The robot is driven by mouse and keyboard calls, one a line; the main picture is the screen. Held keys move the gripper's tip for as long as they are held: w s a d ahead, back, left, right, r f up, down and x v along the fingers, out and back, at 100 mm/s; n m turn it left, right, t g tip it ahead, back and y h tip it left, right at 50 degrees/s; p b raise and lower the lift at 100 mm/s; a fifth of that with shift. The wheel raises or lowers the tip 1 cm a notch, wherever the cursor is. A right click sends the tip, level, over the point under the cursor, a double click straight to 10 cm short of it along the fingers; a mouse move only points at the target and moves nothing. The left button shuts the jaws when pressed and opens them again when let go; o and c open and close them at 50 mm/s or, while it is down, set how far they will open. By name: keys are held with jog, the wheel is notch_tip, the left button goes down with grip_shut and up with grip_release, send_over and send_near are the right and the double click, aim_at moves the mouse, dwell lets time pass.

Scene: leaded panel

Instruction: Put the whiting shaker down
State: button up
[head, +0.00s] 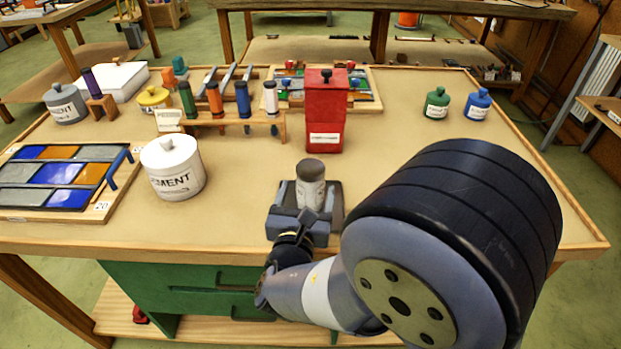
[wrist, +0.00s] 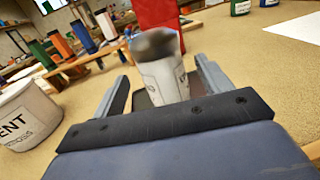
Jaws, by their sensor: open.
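The whiting shaker (head: 311,184) is a small pale cylinder with a dark grey top. It stands upright near the front middle of the table, on or just over a dark flat patch (head: 332,196). It also shows in the wrist view (wrist: 160,70), between the two fingers. My gripper (head: 311,198) is open around the shaker, low near the tabletop, with a finger on each side. In the wrist view my gripper (wrist: 160,85) shows gaps beside the shaker. The shaker's base is partly hidden by the gripper.
A white cement pot (head: 172,168) stands left of the gripper. A red box (head: 326,115) stands behind the shaker. A wooden rack (head: 225,126) of coloured tools is behind left. A glass panel (head: 60,175) lies far left.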

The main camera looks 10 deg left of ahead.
jog(key=s, duration=0.5)
jog(key=shift+s+d, duration=0.2)
jog(key=shift+s, duration=0.15)
jog(key=shift+c, duration=0.3)
